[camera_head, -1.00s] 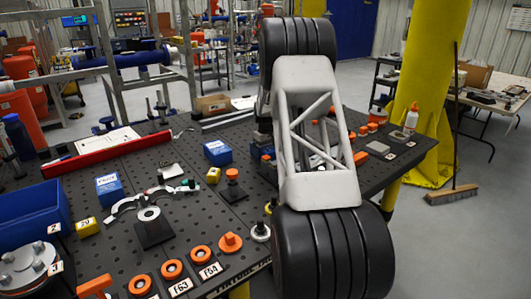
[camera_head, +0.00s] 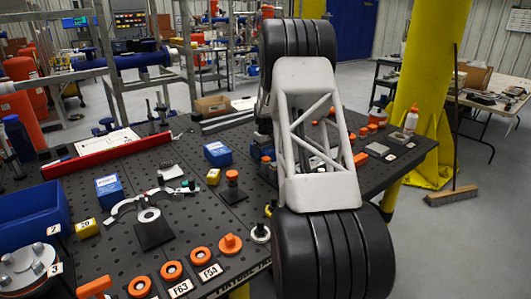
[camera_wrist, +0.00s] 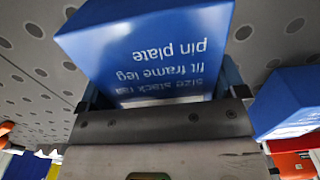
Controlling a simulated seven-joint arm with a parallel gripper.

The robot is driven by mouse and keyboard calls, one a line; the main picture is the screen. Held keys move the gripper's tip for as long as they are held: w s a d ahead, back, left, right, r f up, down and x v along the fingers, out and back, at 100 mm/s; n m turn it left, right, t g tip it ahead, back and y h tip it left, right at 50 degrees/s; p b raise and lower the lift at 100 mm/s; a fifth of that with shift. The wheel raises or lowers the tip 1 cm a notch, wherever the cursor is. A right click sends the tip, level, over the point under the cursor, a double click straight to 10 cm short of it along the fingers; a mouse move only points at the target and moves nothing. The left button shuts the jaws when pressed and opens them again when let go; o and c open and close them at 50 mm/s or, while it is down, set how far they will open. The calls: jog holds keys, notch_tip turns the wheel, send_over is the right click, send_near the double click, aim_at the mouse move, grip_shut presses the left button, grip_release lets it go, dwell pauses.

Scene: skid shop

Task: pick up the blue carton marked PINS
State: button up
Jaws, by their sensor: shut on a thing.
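In the wrist view a blue carton (camera_wrist: 140,45) fills the top middle, between the jaws of my gripper (camera_wrist: 158,88). Its facing side has upside-down white print that reads "pin plate" and "fit frame leg", with a third line partly cut off. The word PINS alone is not legible. My gripper is shut on this carton. A second blue carton (camera_wrist: 282,102) stands just to the right, outside the jaws. In the head view my arm hides the gripper. Two blue cartons show on the table, one at left (camera_head: 109,191) and one nearer the middle (camera_head: 217,153).
The dark perforated table (camera_head: 205,220) carries a blue bin (camera_head: 30,218), a red bar (camera_head: 105,155), a curved metal caliper (camera_head: 130,203) and several orange rings along the front. Small yellow blocks stand beside the cartons. A yellow column (camera_head: 420,80) rises at right.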

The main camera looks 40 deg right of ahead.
jog(key=shift+r, duration=4.95)
